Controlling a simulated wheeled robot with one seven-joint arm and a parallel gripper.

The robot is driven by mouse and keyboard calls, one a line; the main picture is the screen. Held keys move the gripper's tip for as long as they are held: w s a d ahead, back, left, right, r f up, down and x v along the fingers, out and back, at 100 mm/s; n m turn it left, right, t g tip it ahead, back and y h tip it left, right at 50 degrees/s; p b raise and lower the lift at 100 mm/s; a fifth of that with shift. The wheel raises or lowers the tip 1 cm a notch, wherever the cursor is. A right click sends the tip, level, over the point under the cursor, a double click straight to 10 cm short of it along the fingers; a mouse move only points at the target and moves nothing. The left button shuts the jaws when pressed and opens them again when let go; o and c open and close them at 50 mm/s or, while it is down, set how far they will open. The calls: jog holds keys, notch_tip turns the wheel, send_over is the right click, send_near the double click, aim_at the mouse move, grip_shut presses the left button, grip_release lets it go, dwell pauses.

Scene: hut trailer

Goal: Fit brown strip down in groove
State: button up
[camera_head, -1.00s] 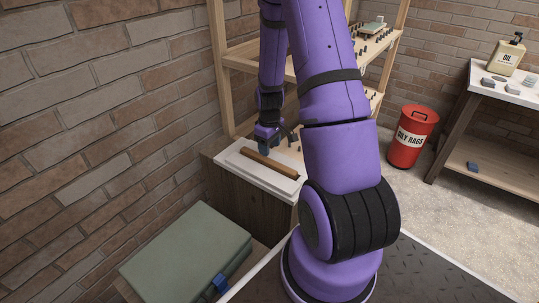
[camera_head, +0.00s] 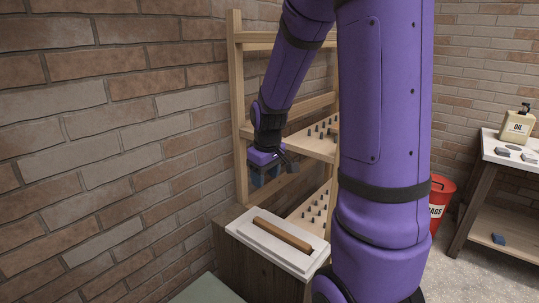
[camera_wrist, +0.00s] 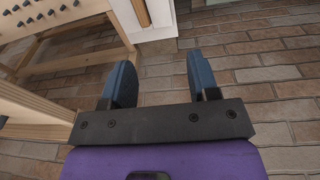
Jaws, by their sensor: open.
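The brown strip (camera_head: 282,234) lies lengthwise along the middle of a white slab-like block (camera_head: 248,235), in line with its long sides. The block rests on a dark wooden cabinet (camera_head: 240,263). My gripper (camera_head: 265,180) is above and behind the block, clear of the strip, with nothing in it. In the wrist view my gripper (camera_wrist: 161,88) shows two blue fingers wide apart, with only brick wall between them.
A wooden shelf rack (camera_head: 241,110) with rows of dark pegs stands close behind the gripper. The brick wall (camera_head: 110,150) is close on the left. A green surface (camera_head: 205,290) lies in front. A red can (camera_head: 438,200) and a bench with an oil bottle (camera_head: 517,124) are at right.

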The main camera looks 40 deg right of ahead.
jog(key=s+a+r+m+t, duration=0.1)
jog(key=s+a+r+t, duration=0.2)
jog(key=s+a+r, duration=1.2)
notch_tip(320, 180, up, 3)
jog(key=s, duration=0.2)
jog(key=shift+s+f+t+y, duration=0.2)
jog(key=shift+s+t+y, duration=0.1)
jog(key=shift+s, duration=0.05)
jog(key=shift+c, duration=0.2)
